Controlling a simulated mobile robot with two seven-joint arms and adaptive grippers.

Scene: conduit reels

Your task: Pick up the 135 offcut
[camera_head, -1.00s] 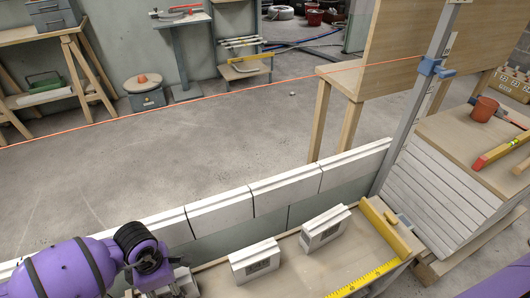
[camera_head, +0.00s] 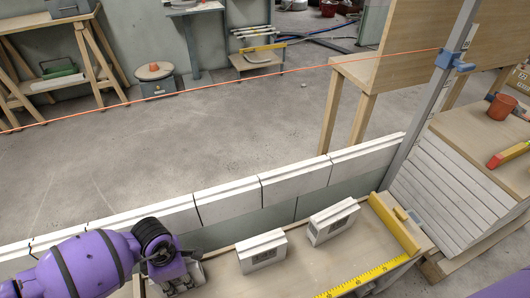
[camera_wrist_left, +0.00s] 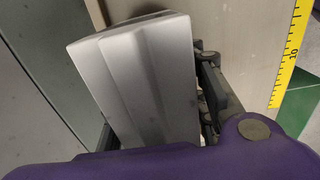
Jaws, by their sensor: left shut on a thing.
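My left gripper (camera_head: 184,279) is at the left end of the narrow bench (camera_head: 225,284), left of two upright white blocks. In the left wrist view, a pale grooved block (camera_wrist_left: 143,82), an offcut, sits between the dark fingers, and the gripper is shut on it. No number shows on its visible faces. The middle block (camera_head: 262,250) and the right block (camera_head: 333,221) stand on the bench with grey labels too small to read. I cannot tell whether the held block is clear of the bench. My right gripper is not in view.
A low white block wall (camera_head: 230,199) runs along the bench's far side. A yellow measuring tape (camera_head: 370,279) lies along the near edge. A yellow bar (camera_head: 394,225) crosses the bench's right end. An orange line crosses the room at the wall's far side.

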